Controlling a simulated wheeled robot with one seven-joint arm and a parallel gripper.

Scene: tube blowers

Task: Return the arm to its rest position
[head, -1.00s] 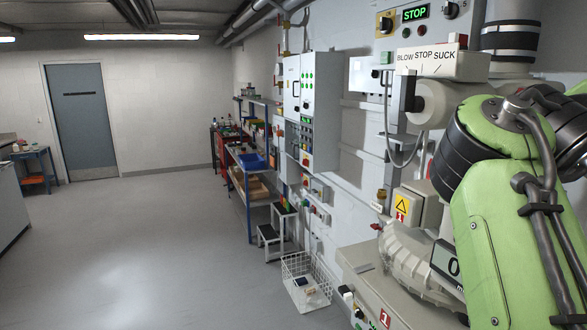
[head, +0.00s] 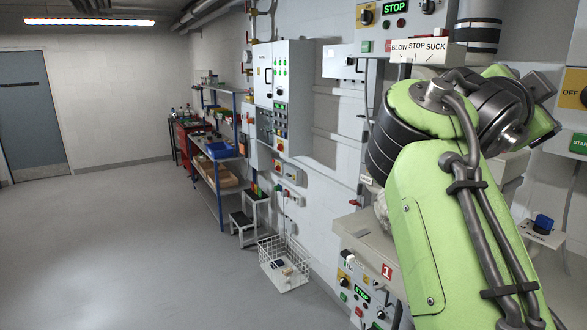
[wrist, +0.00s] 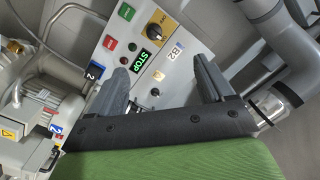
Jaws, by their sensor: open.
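My green arm fills the right side of the head view, folded up in front of the blower machines. My gripper shows in the wrist view (wrist: 160,90), with its two dark fingers wide apart and nothing between them. Behind the fingers, in the wrist view, is a control panel (wrist: 170,58) with a lit green STOP display, a black knob on yellow and a label ending in B2. The gripper itself cannot be made out in the head view.
A blower panel (head: 345,295) marked 1 stands close beside my arm. A white wire basket (head: 283,268) and a step stool (head: 243,225) are on the floor along the wall. A shelf rack (head: 218,160) stands farther back. The floor at left is clear.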

